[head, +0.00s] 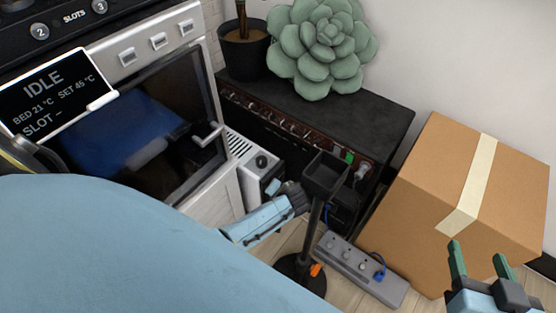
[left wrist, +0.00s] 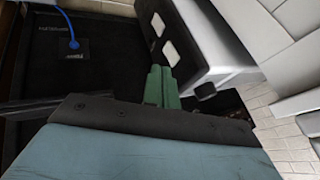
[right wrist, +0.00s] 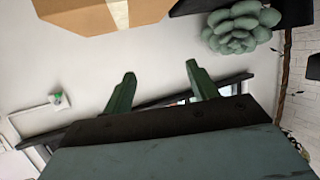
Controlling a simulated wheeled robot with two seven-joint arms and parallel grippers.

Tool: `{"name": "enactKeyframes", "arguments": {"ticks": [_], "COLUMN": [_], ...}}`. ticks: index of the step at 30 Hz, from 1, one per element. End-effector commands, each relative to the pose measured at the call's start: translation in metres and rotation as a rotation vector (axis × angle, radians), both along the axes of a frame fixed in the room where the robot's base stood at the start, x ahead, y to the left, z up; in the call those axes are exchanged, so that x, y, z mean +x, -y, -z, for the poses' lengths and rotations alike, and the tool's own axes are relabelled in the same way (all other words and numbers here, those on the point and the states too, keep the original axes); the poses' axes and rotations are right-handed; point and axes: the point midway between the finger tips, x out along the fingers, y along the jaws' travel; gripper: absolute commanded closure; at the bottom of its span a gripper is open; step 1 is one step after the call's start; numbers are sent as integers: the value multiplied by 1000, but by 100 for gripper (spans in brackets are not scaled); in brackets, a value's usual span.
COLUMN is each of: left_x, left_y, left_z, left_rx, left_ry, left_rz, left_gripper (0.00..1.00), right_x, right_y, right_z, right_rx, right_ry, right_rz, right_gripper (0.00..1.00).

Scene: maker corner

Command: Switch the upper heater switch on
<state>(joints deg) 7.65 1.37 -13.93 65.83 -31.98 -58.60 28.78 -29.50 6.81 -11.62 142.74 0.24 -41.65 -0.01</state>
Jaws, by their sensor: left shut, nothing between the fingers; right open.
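The white heater (head: 240,150) stands between the oven-like cabinet and the black amplifier, with a dark knob on top. In the left wrist view the heater (left wrist: 198,45) shows two pale square switches. The switch nearer the knob (left wrist: 171,53) looks like the upper one; the other switch (left wrist: 158,24) lies beyond it. I cannot tell their on or off state. My left gripper (left wrist: 160,72) is shut and empty, its fingertips close to the nearer switch; contact cannot be told. My right gripper (head: 480,255) is open and empty before the cardboard box; it also shows in the right wrist view (right wrist: 160,85).
The black amplifier (head: 390,112) carries a succulent (head: 325,45) and a pot (head: 243,50). A dark stand with a tray (head: 325,175) rises close to my left wrist. A grey power strip (head: 360,270) lies on the floor. A cardboard box (head: 420,185) stands right.

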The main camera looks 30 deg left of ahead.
Motion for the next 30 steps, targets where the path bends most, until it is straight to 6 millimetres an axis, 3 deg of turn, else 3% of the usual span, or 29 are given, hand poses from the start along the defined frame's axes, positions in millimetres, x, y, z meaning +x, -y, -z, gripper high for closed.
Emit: {"name": "enactKeyframes", "arguments": {"ticks": [13, 24, 30], "left_x": [11, 21, 27], "left_y": [-12, -23, -30], "left_z": [26, 48, 61], "left_rx": [1, 0, 1], "left_ry": [-1, -2, -2], "left_rz": [-1, -1, 0], "left_gripper": [100, 100, 100], "right_x": [11, -5, -19], "right_y": [-18, -21, -18], "right_z": [-72, -122, -138], "right_rx": [131, 239, 288], "right_ry": [444, 799, 973], "right_rz": [-32, -47, -49], "right_gripper": [42, 42, 42]}}
